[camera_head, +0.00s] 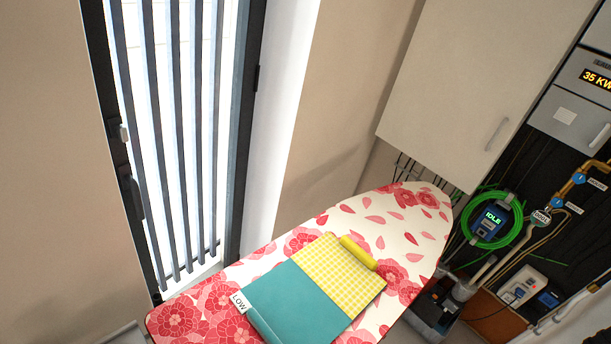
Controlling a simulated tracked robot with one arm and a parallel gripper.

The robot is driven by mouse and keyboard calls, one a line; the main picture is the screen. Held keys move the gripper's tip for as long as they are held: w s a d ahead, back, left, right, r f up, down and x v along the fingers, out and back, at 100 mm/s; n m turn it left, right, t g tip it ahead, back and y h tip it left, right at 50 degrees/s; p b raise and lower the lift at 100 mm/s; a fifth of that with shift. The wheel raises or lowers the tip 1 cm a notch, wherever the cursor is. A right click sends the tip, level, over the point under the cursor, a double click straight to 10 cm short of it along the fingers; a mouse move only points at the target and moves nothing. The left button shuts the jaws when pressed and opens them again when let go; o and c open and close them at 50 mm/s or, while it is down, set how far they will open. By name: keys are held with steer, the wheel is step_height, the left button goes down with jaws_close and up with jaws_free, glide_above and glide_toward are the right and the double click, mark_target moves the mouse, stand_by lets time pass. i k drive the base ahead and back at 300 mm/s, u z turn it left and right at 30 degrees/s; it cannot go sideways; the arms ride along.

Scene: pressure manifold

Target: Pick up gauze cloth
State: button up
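A flat cloth-like piece lies on the ironing board (222,306). Its upper right part is a yellow checked section (338,272), with a rolled yellow edge (358,252) at the top right. Its lower left part is a plain teal section (297,303), with a rounded teal edge at the lower left. A small white "LOW" label (239,302) sits by the teal section. I cannot tell which part, if any, is gauze. My gripper is not in view, and nothing is seen touching the cloth.
The board has a red floral cover. A barred glass door (180,140) stands at the left. A beige cabinet (480,80) hangs above the board's far end. A green coiled cable (486,219), pipes and a "35 KW" display (596,79) are at the right.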

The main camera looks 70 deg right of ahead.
mark_target(345, 271)
steer(key=z, duration=0.25)
steer(key=k, duration=0.4)
steer(key=z, duration=1.55)
